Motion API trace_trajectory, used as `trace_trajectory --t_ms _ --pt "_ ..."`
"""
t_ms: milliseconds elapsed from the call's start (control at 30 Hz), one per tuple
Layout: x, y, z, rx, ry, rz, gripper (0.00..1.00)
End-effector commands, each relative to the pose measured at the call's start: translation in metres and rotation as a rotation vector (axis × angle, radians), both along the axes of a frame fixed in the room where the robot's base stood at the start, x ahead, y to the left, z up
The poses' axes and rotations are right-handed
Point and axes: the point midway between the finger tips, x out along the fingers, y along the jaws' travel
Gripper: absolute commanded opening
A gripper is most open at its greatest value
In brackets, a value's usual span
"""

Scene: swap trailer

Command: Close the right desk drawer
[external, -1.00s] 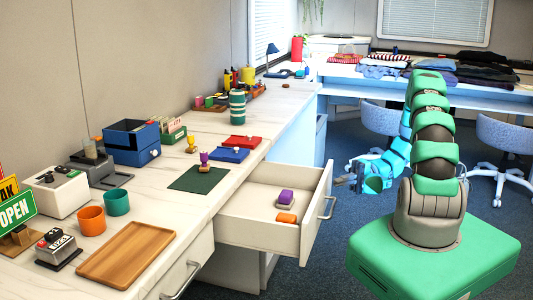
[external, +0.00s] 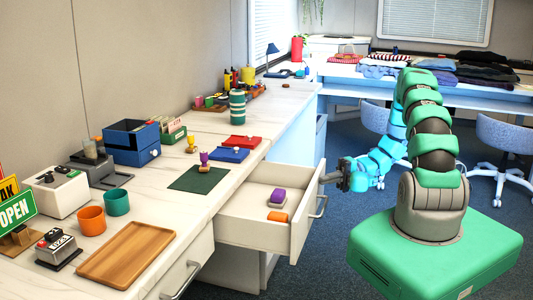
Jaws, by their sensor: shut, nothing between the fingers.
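The right desk drawer (external: 262,236) is pulled partly out from under the white desk. Its front panel (external: 306,212) has a metal bar handle (external: 320,207). My gripper (external: 326,179) is shut and empty. In the picture it is at the far upper end of the drawer front, above the handle. I cannot tell whether it touches the front panel.
A second drawer handle (external: 181,281) is at the lower left. The desk top (external: 160,202) carries a wooden tray (external: 127,252), a green mat (external: 198,180) and cups. Blue chairs (external: 505,140) stand behind my arm.

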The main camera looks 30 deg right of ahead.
Motion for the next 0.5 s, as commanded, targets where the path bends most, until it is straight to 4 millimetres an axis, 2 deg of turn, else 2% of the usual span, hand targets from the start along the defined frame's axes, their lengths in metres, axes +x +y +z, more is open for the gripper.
trace_trajectory --t_ms 33,500 --pt "0.006 0.008 0.006 0.001 0.002 0.004 0.0" --pt "0.079 0.082 0.002 -0.001 0.0 0.005 0.0"
